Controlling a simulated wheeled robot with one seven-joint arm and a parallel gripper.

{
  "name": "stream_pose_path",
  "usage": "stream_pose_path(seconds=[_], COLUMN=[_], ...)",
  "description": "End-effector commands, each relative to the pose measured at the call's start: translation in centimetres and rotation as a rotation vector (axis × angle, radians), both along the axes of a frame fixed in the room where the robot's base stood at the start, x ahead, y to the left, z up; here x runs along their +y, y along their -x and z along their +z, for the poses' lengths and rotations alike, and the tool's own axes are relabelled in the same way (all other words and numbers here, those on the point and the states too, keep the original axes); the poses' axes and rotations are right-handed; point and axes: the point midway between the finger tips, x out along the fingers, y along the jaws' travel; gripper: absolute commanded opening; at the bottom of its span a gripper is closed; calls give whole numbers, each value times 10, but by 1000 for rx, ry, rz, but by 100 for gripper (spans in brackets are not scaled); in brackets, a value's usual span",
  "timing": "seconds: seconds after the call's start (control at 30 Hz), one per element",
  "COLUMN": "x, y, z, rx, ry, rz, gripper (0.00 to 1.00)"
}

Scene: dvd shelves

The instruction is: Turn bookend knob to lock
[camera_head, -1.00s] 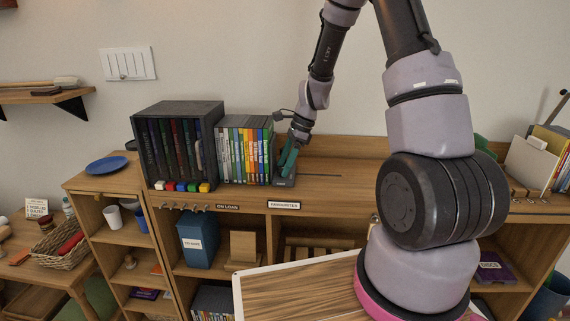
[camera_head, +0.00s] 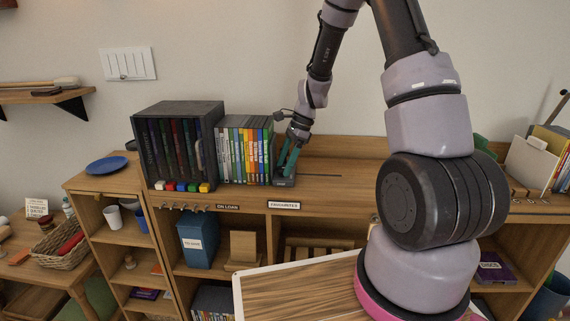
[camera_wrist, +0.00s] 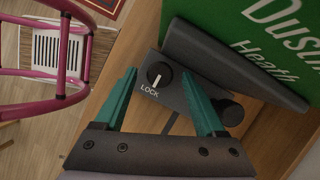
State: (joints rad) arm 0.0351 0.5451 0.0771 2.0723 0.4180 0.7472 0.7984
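The dark bookend stands at the right end of the DVD row on the shelf top; its base (camera_head: 285,182) shows in the head view. In the wrist view its upright plate (camera_wrist: 235,68) is beside a green case. The round black knob (camera_wrist: 159,73) sits on the base, with its white mark pointing down towards the printed word LOCK. My gripper (camera_wrist: 160,72) is open, with one teal finger on each side of the knob and visible gaps between. In the head view my gripper (camera_head: 289,160) is over the base; the knob is too small to make out there.
The DVD row (camera_head: 245,150) and a dark case rack (camera_head: 180,145) stand left of the bookend. A thin slot (camera_head: 320,175) runs right along the shelf top, which is clear there. A rounded black part (camera_wrist: 232,113) lies near the right finger.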

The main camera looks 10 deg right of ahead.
Motion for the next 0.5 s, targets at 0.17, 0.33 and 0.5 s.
stream_pose_path(seconds=[0.17, 0.33, 0.5], x=[0, -4, -16], y=[0, -1, -3], z=[0, 10, 40], rx=[0, -1, -5], ry=[0, 0, 1], rz=[0, 0, -2], gripper=[72, 72, 72])
